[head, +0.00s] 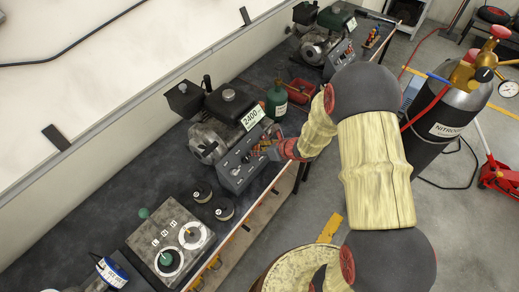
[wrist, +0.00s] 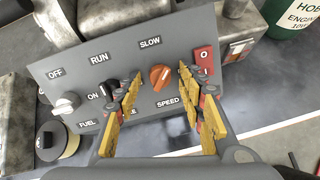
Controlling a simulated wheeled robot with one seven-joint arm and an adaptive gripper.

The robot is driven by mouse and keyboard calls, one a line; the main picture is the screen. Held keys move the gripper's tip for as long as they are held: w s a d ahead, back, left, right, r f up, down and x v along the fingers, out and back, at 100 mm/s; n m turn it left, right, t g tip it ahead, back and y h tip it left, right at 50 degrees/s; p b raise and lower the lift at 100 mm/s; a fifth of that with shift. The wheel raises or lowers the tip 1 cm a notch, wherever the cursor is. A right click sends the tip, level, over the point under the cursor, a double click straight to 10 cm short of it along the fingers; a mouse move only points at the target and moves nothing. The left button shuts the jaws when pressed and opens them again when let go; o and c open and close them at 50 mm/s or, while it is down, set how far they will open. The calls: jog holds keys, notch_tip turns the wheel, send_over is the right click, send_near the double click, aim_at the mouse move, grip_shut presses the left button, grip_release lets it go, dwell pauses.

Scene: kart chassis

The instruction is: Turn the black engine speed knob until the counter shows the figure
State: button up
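The grey control panel (head: 240,172) is on the engine unit on the bench; it fills the middle of the wrist view (wrist: 70,75). An orange knob (wrist: 160,77) sits between the labels SLOW and SPEED. A black knob (wrist: 108,88) under RUN is partly hidden by my left finger. A silver knob (wrist: 66,103) is by OFF, ON and FUEL. My gripper (wrist: 160,92) is open, its yellow-padded fingers on either side of the orange knob, with gaps visible. It also shows in the head view (head: 270,150). A card reading 2400 (head: 254,117) stands behind the panel. I cannot make out a counter.
A red switch plate (wrist: 204,57) is close to my right finger. A green bottle (head: 276,102) and a red tray (head: 301,91) are beyond the panel. A box with dials (head: 160,222) and black round parts (head: 222,209) lie nearer. A nitrogen cylinder (head: 440,125) stands right.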

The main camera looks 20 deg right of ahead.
jog(key=v, duration=1.2)
